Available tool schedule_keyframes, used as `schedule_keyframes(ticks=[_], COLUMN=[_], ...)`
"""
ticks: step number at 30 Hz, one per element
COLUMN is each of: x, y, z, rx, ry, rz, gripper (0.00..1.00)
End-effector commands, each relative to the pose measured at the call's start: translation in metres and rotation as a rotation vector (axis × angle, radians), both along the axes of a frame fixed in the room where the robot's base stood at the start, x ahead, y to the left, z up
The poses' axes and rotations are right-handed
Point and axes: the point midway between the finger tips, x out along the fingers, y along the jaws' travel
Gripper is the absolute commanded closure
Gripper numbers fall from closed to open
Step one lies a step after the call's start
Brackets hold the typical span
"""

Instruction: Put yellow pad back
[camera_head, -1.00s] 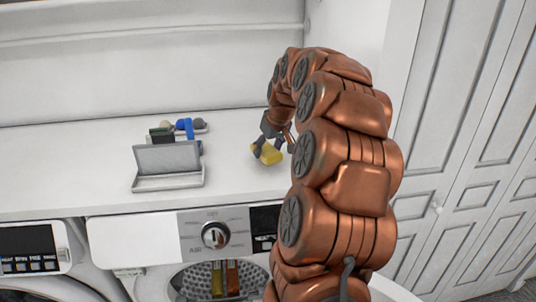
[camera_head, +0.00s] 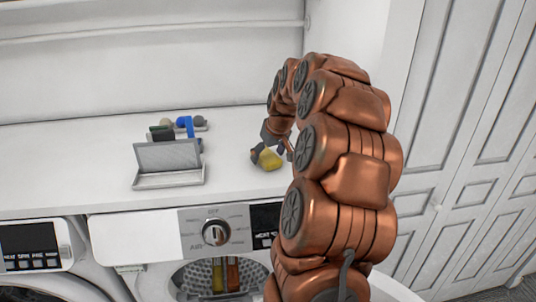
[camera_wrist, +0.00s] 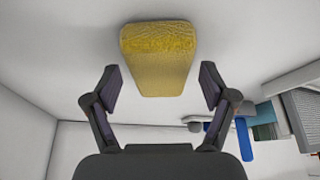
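The yellow pad (camera_head: 269,159) lies on the white counter at the right, just left of my arm. In the wrist view the pad (camera_wrist: 158,60) is a block with a rough top end, just beyond and between my fingertips. My gripper (camera_head: 268,150) is down at the pad in the head view. In the wrist view my gripper (camera_wrist: 160,88) has its two fingers spread apart, with gaps visible on both sides of the pad. An open grey case (camera_head: 168,181) with a raised lid stands on the counter to the left.
Behind the case are a blue item (camera_head: 186,125), a dark green block (camera_head: 161,133) and small round things. The white counter (camera_head: 80,160) is bare at the left and between case and pad. Washing machines with a dial (camera_head: 215,233) stand below its front edge.

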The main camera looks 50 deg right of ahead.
Motion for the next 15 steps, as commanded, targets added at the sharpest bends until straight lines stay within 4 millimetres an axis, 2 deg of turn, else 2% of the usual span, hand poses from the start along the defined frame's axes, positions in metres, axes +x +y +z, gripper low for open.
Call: schedule_keyframes(ticks=[9,15], x=[0.000,-0.004], y=[0.000,0.001], z=[0.001,0.014], rx=[0.000,-0.001], ry=[0.000,-0.002], rz=[0.000,0.000], gripper=[0.13,0.13])
